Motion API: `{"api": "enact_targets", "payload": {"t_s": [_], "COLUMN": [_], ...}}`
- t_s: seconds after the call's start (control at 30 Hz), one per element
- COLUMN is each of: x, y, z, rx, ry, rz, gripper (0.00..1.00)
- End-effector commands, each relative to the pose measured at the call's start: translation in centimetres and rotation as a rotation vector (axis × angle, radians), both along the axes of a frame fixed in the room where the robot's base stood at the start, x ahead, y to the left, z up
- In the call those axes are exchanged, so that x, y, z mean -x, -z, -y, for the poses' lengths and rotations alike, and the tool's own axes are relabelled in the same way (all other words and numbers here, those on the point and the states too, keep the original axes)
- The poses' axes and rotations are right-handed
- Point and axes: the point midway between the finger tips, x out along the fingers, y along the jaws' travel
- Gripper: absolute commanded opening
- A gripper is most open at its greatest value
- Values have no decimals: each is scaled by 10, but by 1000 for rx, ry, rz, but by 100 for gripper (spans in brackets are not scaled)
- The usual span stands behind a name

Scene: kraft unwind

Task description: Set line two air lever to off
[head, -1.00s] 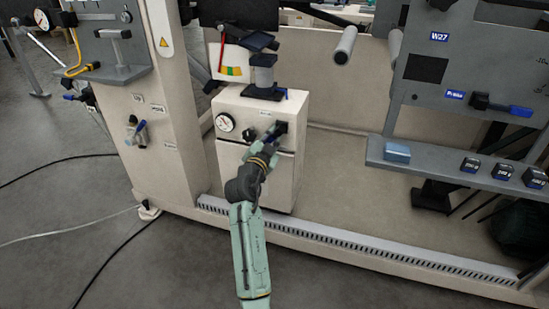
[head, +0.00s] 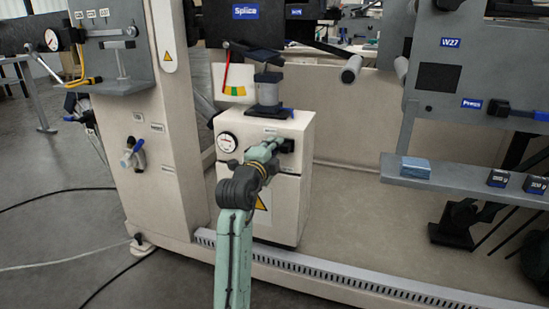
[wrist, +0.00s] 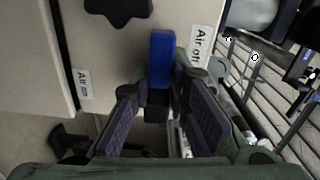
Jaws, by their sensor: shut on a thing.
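A blue lever (wrist: 161,58) with a dark base shows between the purple-padded fingers of my gripper (wrist: 156,92) in the wrist view. My gripper is shut on it. The lever lies close to the "Air off" label (wrist: 198,46), with the "Air on" label (wrist: 84,84) further off to the left. In the head view my gripper (head: 275,144) is at the front of a small cream cabinet (head: 290,205), beside a dark block. It hides most of the lever there.
A round gauge (head: 227,142) is on the same cabinet, left of my gripper. A grey clamp-like stand (head: 268,92) is on top. Another blue-handled valve (head: 133,150) is on the panel to the left. A grey shelf (head: 455,178) with dark blocks extends at the right.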

Motion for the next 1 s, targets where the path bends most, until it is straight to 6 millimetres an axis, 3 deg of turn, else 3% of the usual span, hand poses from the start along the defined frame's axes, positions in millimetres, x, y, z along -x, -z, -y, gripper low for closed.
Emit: {"api": "enact_targets", "payload": {"t_s": [0.03,0.8,0.83,1.0], "x": [-1,-2,-2,-2], "y": [9,4,3,2], "z": [4,4,3,3], "rx": [-28,-121,-121,-118], "ry": [7,5,5,4], "rz": [-8,22,22,24], "gripper": [0,0,19,30]}}
